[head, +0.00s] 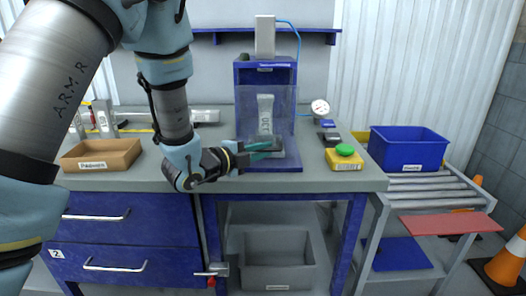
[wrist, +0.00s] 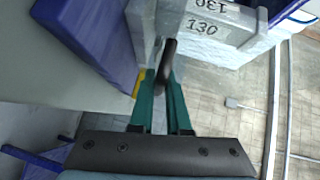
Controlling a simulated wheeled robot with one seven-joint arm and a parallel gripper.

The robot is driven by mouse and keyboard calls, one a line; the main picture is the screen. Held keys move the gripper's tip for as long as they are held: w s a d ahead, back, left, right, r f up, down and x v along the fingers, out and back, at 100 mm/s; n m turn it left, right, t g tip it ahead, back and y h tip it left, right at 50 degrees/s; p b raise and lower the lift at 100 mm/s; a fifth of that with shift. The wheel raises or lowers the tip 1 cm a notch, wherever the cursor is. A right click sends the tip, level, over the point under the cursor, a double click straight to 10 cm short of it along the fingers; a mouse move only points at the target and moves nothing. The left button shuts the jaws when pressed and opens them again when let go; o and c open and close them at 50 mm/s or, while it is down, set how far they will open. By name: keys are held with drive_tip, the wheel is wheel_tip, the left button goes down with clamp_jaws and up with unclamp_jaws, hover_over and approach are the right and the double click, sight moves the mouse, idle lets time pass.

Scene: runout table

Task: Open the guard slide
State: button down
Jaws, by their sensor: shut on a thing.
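The guard slide (head: 284,105) is a clear panel across the front of the blue press frame (head: 265,66). A grey block marked 130 (head: 265,112) shows behind it and also in the wrist view (wrist: 205,28). My gripper (head: 274,148) reaches from the left to the panel's lower edge. In the wrist view its teal fingers (wrist: 161,84) are shut on a dark handle (wrist: 167,62). The panel itself is hard to make out in the wrist view. My fingers partly hide the handle in the head view.
A yellow button box (head: 344,164) with a green top and a round gauge (head: 320,108) stand to the right of the press. A cardboard tray (head: 102,155) lies at left. A blue bin (head: 407,148) stands on the roller rack at right.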

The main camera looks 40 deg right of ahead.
drive_tip(key=c, duration=0.9)
unclamp_jaws()
drive_tip(key=s+a+r+b, duration=0.1)
drive_tip(key=a+b, duration=0.1)
drive_tip(key=a, duration=0.8)
drive_tip(key=shift+a+r+b, duration=0.2)
drive_tip(key=shift+a+b, duration=0.15)
